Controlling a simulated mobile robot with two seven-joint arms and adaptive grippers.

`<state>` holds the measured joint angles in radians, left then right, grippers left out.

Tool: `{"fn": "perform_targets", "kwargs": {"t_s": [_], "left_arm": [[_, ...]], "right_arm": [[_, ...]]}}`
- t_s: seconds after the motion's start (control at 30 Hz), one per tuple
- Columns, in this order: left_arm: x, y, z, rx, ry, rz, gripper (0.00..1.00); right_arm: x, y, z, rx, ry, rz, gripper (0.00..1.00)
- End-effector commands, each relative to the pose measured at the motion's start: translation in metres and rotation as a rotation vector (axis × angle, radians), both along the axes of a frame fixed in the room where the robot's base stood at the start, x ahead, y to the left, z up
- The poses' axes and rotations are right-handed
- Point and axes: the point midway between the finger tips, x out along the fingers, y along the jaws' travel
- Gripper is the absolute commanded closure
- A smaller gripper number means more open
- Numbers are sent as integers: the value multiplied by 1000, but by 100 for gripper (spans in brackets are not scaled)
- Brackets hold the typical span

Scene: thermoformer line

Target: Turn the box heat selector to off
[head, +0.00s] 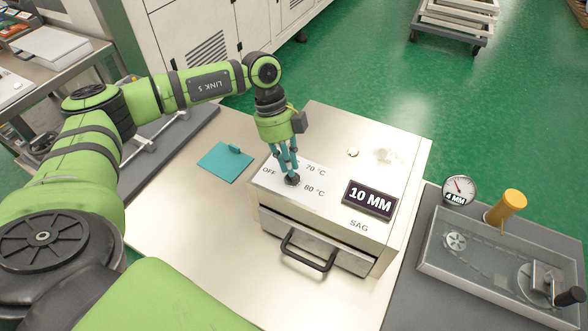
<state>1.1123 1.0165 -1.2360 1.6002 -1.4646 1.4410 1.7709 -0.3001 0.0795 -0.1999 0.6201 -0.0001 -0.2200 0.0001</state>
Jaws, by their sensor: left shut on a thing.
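The box (393,148) is a cream metal case with a drawer front and a black handle. On its top is a white dial plate (270,186) marked OFF, 70 °C and 80 °C. The black heat selector knob (292,180) sits at the plate's middle. My left gripper (289,174) points down from above with its teal fingers shut on the knob. The fingers partly cover the knob, so I cannot tell which mark it points to. My right gripper is not in view.
A black 10 MM sign (370,199) is on the box top, right of the dial. A teal plate with a tab (225,162) lies on the table to the left. At right stand a gauge (459,189), an orange-capped post (507,206) and a clear-covered mechanism (488,262).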

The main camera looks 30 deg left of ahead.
Motion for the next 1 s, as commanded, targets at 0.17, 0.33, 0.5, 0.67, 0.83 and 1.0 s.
{"fn": "perform_targets", "kwargs": {"t_s": [0.17, 0.33, 0.5, 0.67, 0.83, 1.0], "left_arm": [[-3, 3, 3, 3, 0, 143, 100], [-5, 3, 3, 4, 1, 274, 100], [-6, 3, 1, 3, -2, 355, 100], [-5, 3, 1, 2, -3, 366, 100], [-5, 3, 1, 2, -2, 367, 100], [-8, 3, 3, 3, 0, 449, 100]], "right_arm": [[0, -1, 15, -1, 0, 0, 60], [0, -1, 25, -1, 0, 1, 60], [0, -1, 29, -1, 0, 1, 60], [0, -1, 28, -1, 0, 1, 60], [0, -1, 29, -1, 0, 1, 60], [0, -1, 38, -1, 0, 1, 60]]}}
